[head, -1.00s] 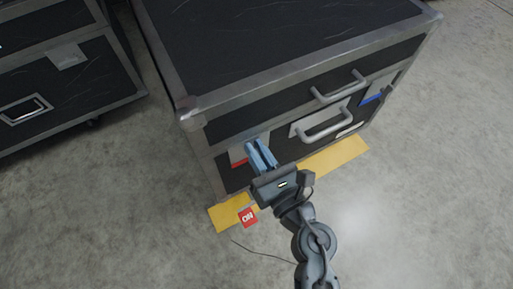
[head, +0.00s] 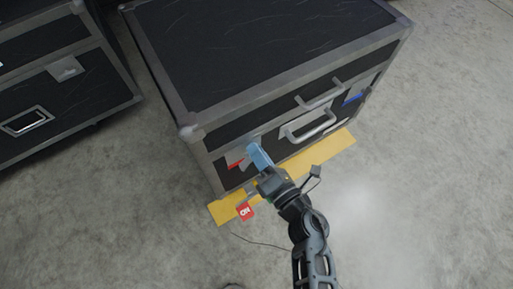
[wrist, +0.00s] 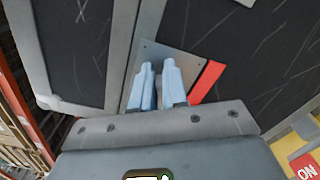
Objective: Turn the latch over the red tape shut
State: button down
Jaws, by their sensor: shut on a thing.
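The strip of red tape (head: 236,163) is on the lower left front of the black case (head: 270,50). In the wrist view the red tape (wrist: 207,82) lies just right of a grey metal latch plate (wrist: 189,66). My gripper (head: 257,152) is at this plate, its pale blue fingers (wrist: 158,68) pointing into it and close together. They are shut on the latch over the red tape, which is mostly hidden between and behind them. I cannot tell the latch's exact angle.
A second latch plate with blue tape (head: 354,99) is at the right of the case front. Handles (head: 309,126) stick out between them. Yellow floor tape (head: 325,153) and a red tag (head: 245,211) lie below. Another case (head: 50,100) stands at left.

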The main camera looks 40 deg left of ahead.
jog(key=m, duration=0.2)
jog(key=f+m+p, duration=0.1)
jog(key=m, duration=0.1)
jog(key=shift+w+d+p, duration=0.1)
jog(key=shift+w+p, duration=0.05)
jog(key=shift+p, duration=0.15)
jog(key=shift+f+m, duration=0.2)
jog(key=shift+m, duration=0.7)
jog(key=shift+p, duration=0.3)
jog(key=c, duration=1.2)
grip_release()
jog(key=shift+c, duration=0.2)
jog(key=shift+d, duration=0.1)
jog(key=p+v, duration=0.2)
jog(key=v, duration=0.5)
jog(key=shift+d, duration=0.25)
jog(key=shift+s, duration=0.2)
